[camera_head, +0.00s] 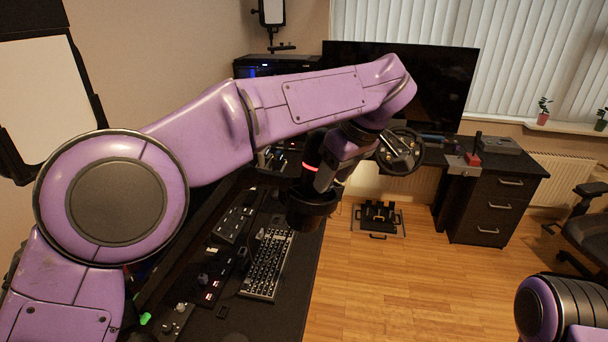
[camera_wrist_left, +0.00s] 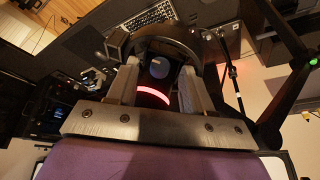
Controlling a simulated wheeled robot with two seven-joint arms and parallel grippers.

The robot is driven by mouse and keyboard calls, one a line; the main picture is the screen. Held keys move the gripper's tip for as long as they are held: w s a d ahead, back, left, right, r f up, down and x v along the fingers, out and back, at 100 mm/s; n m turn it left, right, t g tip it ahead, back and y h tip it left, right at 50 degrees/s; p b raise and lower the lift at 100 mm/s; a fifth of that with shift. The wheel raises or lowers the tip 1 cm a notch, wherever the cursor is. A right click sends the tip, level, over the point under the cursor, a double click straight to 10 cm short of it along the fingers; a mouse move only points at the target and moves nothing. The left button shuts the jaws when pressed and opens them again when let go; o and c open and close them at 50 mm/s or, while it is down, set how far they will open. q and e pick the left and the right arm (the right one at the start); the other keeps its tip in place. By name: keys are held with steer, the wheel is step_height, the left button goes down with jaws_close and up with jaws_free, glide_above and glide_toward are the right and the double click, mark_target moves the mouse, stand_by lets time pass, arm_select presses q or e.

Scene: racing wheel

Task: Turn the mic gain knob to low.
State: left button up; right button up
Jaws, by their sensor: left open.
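A black microphone with a glowing red band stands near the middle of the head view (camera_head: 309,162), over a dark round part. In the left wrist view the microphone's red band (camera_wrist_left: 152,94) curves between the fingers, with a small grey-blue disc (camera_wrist_left: 160,68) above it. I cannot tell for sure that this disc is the mic gain knob, nor read its setting. My left gripper (camera_wrist_left: 160,88) is open, one finger on each side of the microphone; contact is unclear. In the head view my left gripper (camera_head: 326,178) is partly hidden by the microphone. My right gripper is out of view.
A keyboard (camera_head: 268,262) and button panels (camera_head: 232,222) lie on the black desk below. A steering wheel (camera_head: 400,152) is just right of my left wrist. A monitor (camera_head: 440,85) stands behind. Open wooden floor (camera_head: 420,270) lies to the right.

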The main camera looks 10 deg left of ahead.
arm_select(q)
steer(key=shift+f, duration=0.5)
steer(key=shift+d, duration=0.15)
steer(key=shift+c, duration=1.2)
steer(key=c, duration=0.6)
steer(key=shift+a, duration=0.25)
jaws_close()
steer(key=t+h+b, duration=0.1)
steer(key=b, duration=0.2)
steer(key=t+h+b, duration=0.1)
steer(key=b, duration=0.2)
steer(key=s+f+t+h+b, duration=0.1)
steer(key=b, duration=0.3)
steer(key=shift+a+n+t, duration=0.3)
steer(key=shift+n+t, duration=0.1)
steer(key=shift+r+t, duration=0.3)
steer(key=shift+r, duration=0.1)
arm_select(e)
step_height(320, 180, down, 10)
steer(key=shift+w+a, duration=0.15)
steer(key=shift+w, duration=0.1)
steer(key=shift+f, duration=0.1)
